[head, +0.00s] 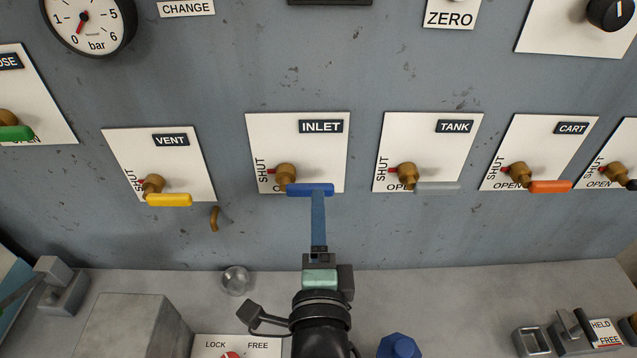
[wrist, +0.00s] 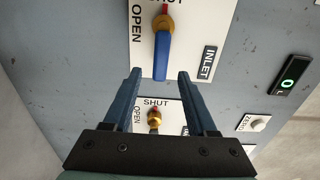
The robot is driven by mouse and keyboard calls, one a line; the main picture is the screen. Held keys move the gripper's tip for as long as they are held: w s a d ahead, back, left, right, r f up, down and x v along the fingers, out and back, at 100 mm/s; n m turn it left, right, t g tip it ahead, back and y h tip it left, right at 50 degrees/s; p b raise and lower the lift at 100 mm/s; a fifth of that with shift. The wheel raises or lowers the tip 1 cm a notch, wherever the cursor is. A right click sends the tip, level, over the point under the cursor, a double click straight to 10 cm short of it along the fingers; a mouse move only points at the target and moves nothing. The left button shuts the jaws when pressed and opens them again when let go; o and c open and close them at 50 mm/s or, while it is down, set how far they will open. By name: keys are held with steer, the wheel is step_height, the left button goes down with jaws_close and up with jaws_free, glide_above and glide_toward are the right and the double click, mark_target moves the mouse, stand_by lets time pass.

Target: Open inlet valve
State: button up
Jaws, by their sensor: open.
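The inlet valve's white plate (head: 330,155), marked INLET, is in the middle of the head view. Its brass body (head: 286,174) carries a red pointer toward SHUT, with OPEN partly covered below. The blue handle (head: 308,189) extends right from the body; in the wrist view the handle (wrist: 162,55) hangs below it. My gripper (head: 318,198) reaches up to the handle from below in the head view. In the wrist view my gripper (wrist: 159,74) is open, and the handle's free end appears between the two tips, touching neither. Whether the tips straddle it in depth I cannot tell.
The vent valve's yellow handle (head: 169,200) is to the left. The tank valve's grey handle (head: 437,187) and cart valve's orange handle (head: 550,187) are to the right. A small brass hook (head: 214,219) sticks out lower left. A grey ledge (head: 450,290) runs below.

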steer(key=w, duration=0.6)
steer(key=shift+p, duration=0.35)
steer(key=shift+s, duration=0.1)
jaws_close()
stand_by(1.0)
